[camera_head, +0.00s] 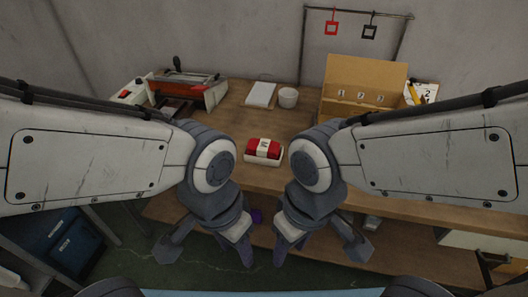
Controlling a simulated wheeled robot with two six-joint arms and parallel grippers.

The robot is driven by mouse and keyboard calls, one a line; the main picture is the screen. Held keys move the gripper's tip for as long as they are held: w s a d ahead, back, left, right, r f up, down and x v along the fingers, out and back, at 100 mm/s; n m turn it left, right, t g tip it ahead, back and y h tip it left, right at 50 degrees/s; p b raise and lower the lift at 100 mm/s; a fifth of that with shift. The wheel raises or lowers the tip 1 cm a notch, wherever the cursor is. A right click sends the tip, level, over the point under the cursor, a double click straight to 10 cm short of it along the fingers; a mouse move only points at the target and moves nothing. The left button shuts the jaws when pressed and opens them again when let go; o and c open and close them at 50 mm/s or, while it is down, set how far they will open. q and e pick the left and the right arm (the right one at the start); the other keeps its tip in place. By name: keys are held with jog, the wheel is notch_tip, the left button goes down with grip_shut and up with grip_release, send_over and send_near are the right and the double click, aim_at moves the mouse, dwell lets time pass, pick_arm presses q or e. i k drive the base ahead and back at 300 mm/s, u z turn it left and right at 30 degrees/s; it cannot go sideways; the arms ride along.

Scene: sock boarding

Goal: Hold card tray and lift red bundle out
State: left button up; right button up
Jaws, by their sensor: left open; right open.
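The red bundle (274,150) has a pale band around its middle. It sits in a small white card tray (250,157) on the wooden table, between my two arms. My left gripper (208,260) is open and hangs in front of the table's front edge, below and left of the tray. My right gripper (318,256) is open and hangs at the same height, below and right of the tray. Both are empty and apart from the tray and bundle.
A machine with a red bar (185,85) stands back left. A numbered cardboard box (362,88) stands back right. Red (332,27) and black (369,31) tags hang from a rail.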

aim_at(262, 147)
jog(key=z, duration=0.05)
jog(key=k, duration=0.5)
jog(key=u, duration=0.7)
jog(key=i, duration=1.35)
jog(key=z, duration=0.75)
jog(key=i, duration=0.3)
jog(key=z, duration=0.4)
